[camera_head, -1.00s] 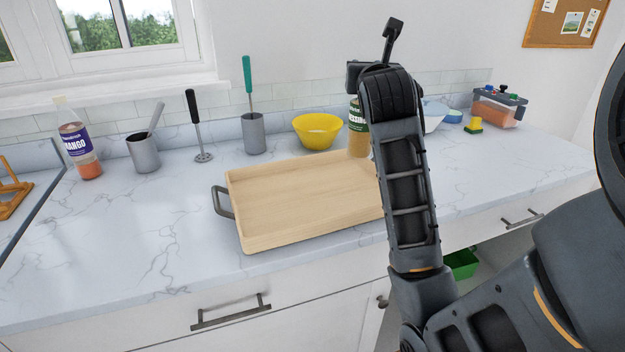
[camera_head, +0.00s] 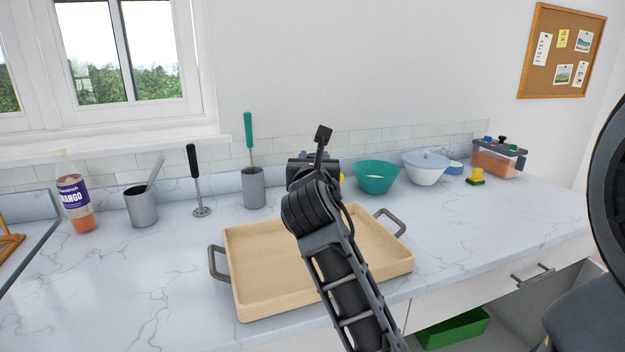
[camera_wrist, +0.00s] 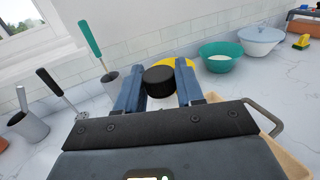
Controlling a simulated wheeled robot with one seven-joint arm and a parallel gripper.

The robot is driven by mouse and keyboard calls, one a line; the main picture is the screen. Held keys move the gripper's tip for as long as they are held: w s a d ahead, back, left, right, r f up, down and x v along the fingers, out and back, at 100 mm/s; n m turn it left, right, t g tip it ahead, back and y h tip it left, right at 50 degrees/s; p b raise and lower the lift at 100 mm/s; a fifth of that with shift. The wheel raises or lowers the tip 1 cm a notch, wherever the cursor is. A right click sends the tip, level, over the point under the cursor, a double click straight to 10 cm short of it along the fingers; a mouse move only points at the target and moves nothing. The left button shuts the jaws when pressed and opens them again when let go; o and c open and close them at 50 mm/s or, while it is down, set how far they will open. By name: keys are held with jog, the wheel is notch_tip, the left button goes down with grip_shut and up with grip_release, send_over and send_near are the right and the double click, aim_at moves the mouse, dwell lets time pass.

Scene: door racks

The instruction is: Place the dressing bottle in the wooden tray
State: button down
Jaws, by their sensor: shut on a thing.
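My gripper (camera_wrist: 158,88) is shut on the dressing bottle (camera_wrist: 158,76); its round black cap shows between the two blue fingers in the wrist view. In the head view my arm hides the bottle and the fingers. The wooden tray (camera_head: 262,289) is a light, shallow tray with grey metal handles, lying on the counter. My forearm crosses over it and the wrist is above its far part. A strip of the tray shows in the wrist view (camera_wrist: 292,166). I cannot tell how far the bottle's base is from the tray.
Behind the tray stand a metal cup (camera_head: 254,188) with a green-handled tool, a masher (camera_head: 199,190), a grey utensil pot (camera_head: 141,206) and a mango bottle (camera_head: 76,195). To the right are a green bowl (camera_head: 376,180) and a lidded white bowl (camera_head: 426,170). A yellow bowl (camera_wrist: 178,63) is behind the fingers.

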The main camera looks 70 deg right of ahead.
jog(key=shift+w+a+f, duration=0.15)
jog(key=shift+f, duration=2.05)
jog(key=c, duration=0.7)
grip_release()
jog(key=shift+a, duration=0.1)
jog(key=b+v, duration=0.2)
jog(key=v, duration=0.9)
jog(key=shift+a, duration=0.4)
